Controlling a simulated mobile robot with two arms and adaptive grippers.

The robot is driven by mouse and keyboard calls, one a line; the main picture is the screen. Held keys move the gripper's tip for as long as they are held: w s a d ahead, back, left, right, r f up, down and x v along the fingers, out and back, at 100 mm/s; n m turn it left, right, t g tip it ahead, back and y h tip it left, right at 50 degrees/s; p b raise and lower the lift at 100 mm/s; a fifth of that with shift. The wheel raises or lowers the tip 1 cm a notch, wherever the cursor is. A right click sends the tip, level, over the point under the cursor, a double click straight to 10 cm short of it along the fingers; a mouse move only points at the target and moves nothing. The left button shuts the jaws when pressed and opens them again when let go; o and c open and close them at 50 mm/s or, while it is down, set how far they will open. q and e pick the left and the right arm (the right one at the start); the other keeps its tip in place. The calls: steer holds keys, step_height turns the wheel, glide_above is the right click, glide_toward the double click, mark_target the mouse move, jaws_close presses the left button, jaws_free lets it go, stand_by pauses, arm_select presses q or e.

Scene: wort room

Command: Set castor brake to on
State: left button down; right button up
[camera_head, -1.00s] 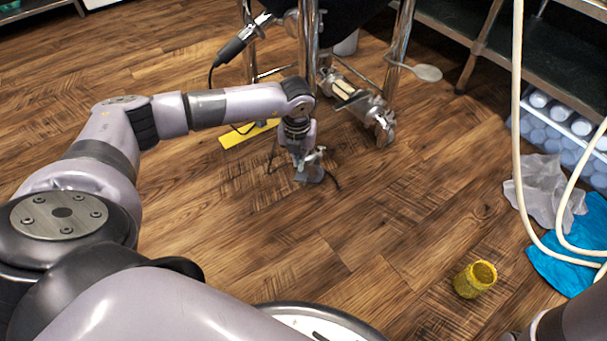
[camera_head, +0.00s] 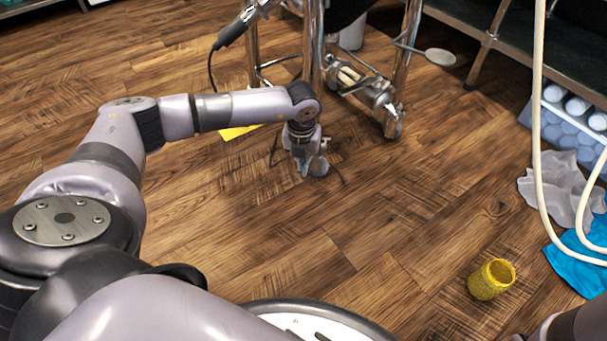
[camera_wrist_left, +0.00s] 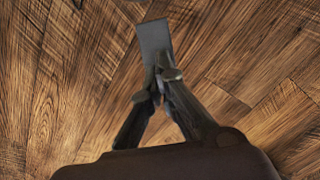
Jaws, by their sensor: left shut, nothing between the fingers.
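My left gripper (camera_head: 309,168) points down close to the floor, in front of the metal legs of a dark vessel stand. In the left wrist view its two fingers (camera_wrist_left: 158,88) come together and are shut. A flat grey plate (camera_wrist_left: 154,40) shows just beyond the fingertips, seemingly touching or nearly touching them; it may be the castor brake's pedal, but I cannot tell for sure. The castor itself is not clearly seen; my gripper and wrist cover the foot of the nearest leg (camera_head: 312,45). My right gripper is out of view.
A metal cylinder fitting (camera_head: 375,93) lies between the legs, behind my gripper. The middle floor is clear.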

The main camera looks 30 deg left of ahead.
arm_select(q)
steer(key=shift+f, duration=0.15)
step_height(320, 180, down, 4)
steer(key=shift+r+b, duration=0.25)
steer(key=shift+b, duration=0.65)
steer(key=shift+r, duration=0.2)
steer(key=shift+s+r+p, duration=0.1)
steer(key=shift+r+p, duration=0.1)
steer(key=shift+p, duration=0.25)
steer(key=s+p, duration=0.1)
steer(key=s+d+p, duration=0.1)
steer(key=p, duration=0.1)
steer(key=shift+s+d+r, duration=0.1)
steer(key=shift+s+r, duration=0.2)
steer(key=shift+r, duration=0.1)
step_height(320, 180, up, 12)
steer(key=s, duration=0.1)
steer(key=shift+d, duration=0.2)
